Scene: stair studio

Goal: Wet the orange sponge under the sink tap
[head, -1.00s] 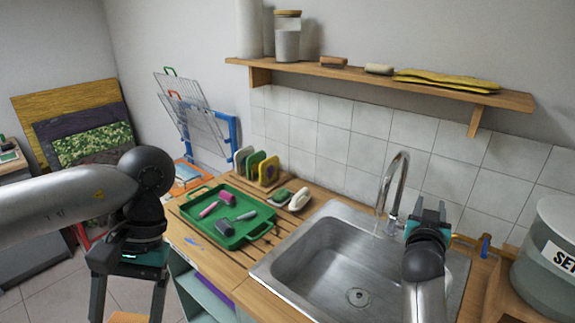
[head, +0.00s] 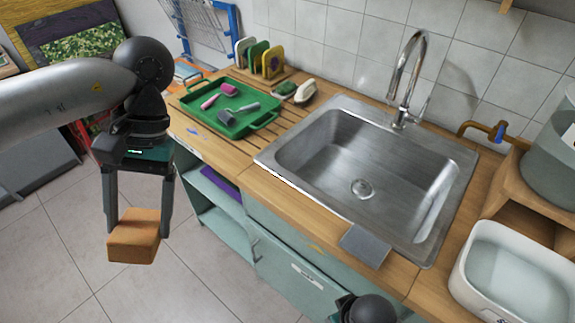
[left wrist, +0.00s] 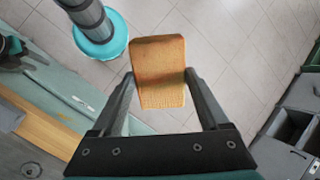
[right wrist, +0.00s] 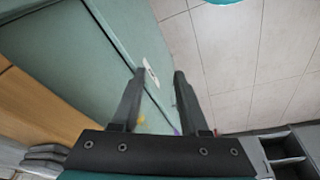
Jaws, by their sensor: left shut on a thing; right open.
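The orange sponge (head: 134,238) is a block held between the fingertips of my left gripper (head: 137,212), above the floor to the left of the counter. It also shows in the left wrist view (left wrist: 160,75). The sink (head: 350,165) is an empty-looking steel basin with a round drain. The chrome tap (head: 418,62) rises at its back edge. I cannot tell whether water runs from it. My right gripper is open and empty in the right wrist view (right wrist: 160,80), in front of the green cabinet. In the head view only part of my right arm shows at the bottom.
A green tray (head: 232,122) with several tools stands left of the sink. A grey pad (head: 366,245) lies at the sink's front edge. The space above the sink is clear.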

